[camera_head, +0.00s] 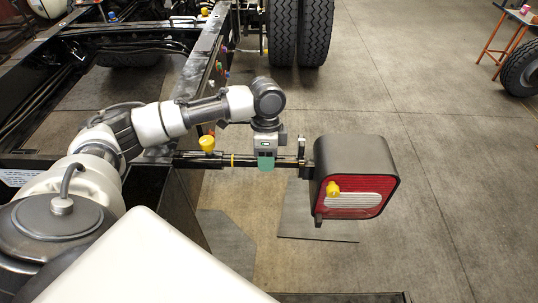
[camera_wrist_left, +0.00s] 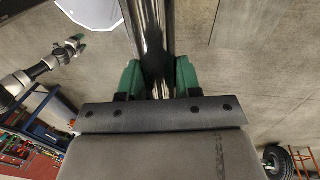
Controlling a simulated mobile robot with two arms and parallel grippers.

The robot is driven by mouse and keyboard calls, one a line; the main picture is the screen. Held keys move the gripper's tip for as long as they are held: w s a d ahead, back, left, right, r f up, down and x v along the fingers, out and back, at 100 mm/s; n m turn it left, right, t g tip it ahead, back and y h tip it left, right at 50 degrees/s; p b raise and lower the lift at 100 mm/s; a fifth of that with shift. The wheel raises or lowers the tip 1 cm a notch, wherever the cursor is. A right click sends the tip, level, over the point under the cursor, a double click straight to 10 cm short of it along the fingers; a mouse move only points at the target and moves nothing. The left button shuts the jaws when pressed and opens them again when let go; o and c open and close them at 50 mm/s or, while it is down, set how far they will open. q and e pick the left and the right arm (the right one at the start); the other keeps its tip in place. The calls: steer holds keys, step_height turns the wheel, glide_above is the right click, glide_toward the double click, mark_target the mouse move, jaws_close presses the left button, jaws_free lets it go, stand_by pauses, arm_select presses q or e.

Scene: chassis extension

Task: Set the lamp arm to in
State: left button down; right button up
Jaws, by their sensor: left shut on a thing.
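The lamp arm (camera_head: 232,160) is a dark rod that sticks out to the right from the truck chassis. A lamp (camera_head: 356,178) with a red and white lens sits at its outer end. A yellow knob (camera_head: 207,143) and a yellow ring are on the rod nearer the chassis. My left gripper (camera_head: 265,163) has green fingertips and is shut on the rod, between the yellow ring and the lamp. The left wrist view shows the rod (camera_wrist_left: 153,45) running between the green fingers (camera_wrist_left: 158,78). My right gripper (camera_wrist_left: 80,40) shows small and far off in the left wrist view.
The black chassis frame (camera_head: 203,60) runs along the left, with wheels (camera_head: 300,30) at the top. An orange stand (camera_head: 503,38) and a loose tyre (camera_head: 522,68) are at the upper right. The concrete floor right of the lamp is clear.

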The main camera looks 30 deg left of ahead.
mark_target(240, 156)
arm_select(q)
steer(key=s+a+p, duration=0.2)
steer(key=a, duration=0.1)
steer(key=s+a+p, duration=0.1)
steer(key=a+p, duration=0.1)
steer(key=shift+r, duration=0.15)
steer(key=shift+s+a, duration=0.1)
steer(key=shift+a, duration=0.1)
steer(key=c, duration=1.2)
jaws_free()
steer(key=o, duration=0.4)
steer(key=shift+s+a, duration=0.1)
